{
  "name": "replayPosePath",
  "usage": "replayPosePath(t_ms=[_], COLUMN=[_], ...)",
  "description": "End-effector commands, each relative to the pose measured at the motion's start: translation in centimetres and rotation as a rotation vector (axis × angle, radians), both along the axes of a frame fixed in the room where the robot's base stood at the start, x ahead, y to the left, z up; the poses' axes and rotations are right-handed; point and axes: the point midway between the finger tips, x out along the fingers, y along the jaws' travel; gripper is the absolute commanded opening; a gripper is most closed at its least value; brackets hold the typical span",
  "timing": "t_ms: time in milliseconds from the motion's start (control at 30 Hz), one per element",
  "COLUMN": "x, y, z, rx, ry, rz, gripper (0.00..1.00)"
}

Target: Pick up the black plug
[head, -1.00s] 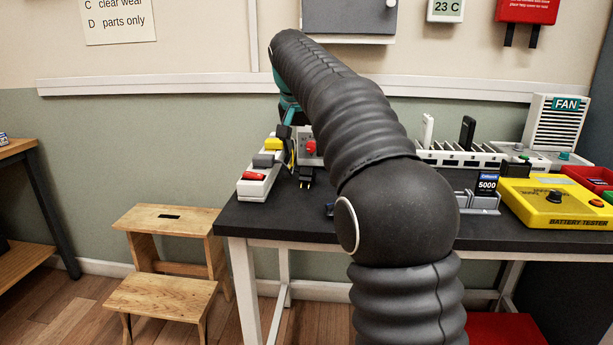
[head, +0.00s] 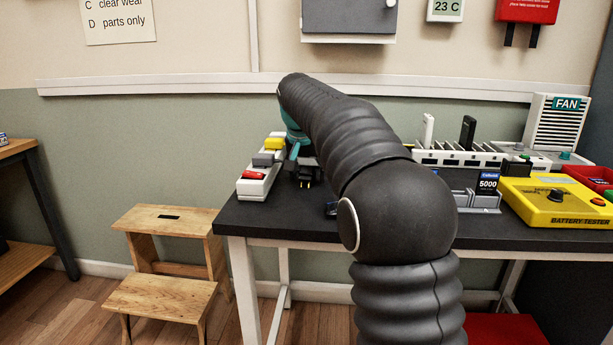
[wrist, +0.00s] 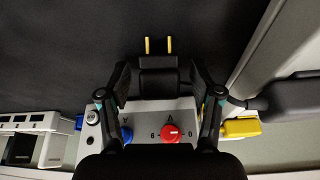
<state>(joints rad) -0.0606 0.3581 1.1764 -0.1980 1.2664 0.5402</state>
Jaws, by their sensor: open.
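The black plug (wrist: 158,68) lies on the dark table top, its two yellow-tipped prongs pointing up the picture in the wrist view. My gripper (wrist: 158,78) is open, with one finger on each side of the plug's body and gaps between. In the head view the plug (head: 305,182) shows just below my gripper (head: 303,164), its prongs toward the camera. My arm hides part of the table there.
A white power strip (head: 255,188) with red, grey and yellow pieces stands at the table's left edge. A grey box with a red knob (wrist: 170,134) and a blue knob lies close by my fingers. A yellow battery tester (head: 555,203) is at the right.

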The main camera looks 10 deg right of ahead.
Motion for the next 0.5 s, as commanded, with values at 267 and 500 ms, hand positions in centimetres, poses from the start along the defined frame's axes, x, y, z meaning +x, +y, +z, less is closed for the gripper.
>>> replayPosePath(t_ms=[267,500], x=[0.0,0.0], y=[0.02,0.03], z=[0.02,0.03], rx=[0.0,0.0], ry=[0.0,0.0], rz=[0.0,0.0], gripper=[0.12,0.0])
